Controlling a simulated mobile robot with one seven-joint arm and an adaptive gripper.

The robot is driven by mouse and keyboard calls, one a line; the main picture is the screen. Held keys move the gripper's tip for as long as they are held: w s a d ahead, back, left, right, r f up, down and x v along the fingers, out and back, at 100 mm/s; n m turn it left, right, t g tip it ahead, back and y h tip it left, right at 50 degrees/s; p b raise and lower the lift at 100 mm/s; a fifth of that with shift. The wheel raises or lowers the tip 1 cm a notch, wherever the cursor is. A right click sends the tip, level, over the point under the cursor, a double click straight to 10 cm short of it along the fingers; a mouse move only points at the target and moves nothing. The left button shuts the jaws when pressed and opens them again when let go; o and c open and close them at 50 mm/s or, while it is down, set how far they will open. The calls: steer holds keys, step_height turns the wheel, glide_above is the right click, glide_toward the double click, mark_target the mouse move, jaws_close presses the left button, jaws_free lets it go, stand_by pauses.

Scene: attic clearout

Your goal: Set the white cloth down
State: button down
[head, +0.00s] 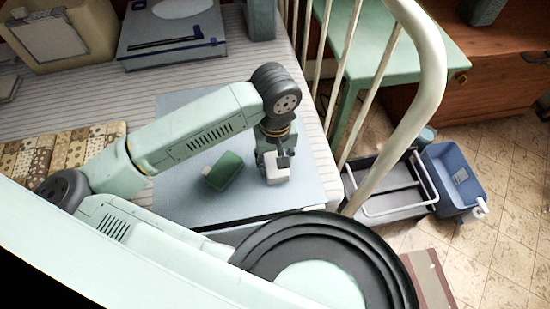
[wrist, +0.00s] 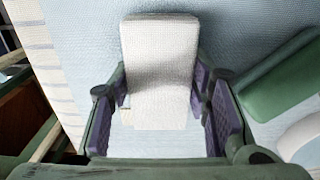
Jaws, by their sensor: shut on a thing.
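The white cloth (head: 277,174) is a small folded block in the head view, held at the end of my arm over the pale blue-grey mat (head: 190,200) on the bed. In the wrist view the cloth (wrist: 160,60) sits between both fingers, with its far end reaching past the fingertips. My gripper (head: 280,163) is shut on it; the fingers also show in the wrist view (wrist: 160,85). I cannot tell whether the cloth touches the mat.
A green bottle-like object (head: 224,171) with a pale end lies on the mat, just left of the cloth. A cream metal bed rail (head: 385,140) rises to the right. Beyond it are a grey caddy (head: 390,190) and a blue bin (head: 455,178) on the floor.

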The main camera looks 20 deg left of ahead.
steer(key=shift+s+f+b, duration=0.1)
steer(key=shift+f+b, duration=0.45)
steer(key=shift+b, duration=0.25)
steer(key=c, duration=0.9)
jaws_free()
steer(key=shift+f, duration=0.1)
steer(key=shift+o, duration=0.2)
steer(key=shift+r+p, duration=0.65)
steer(key=shift+p, duration=0.35)
step_height(320, 180, up, 12)
steer(key=shift+r, duration=0.15)
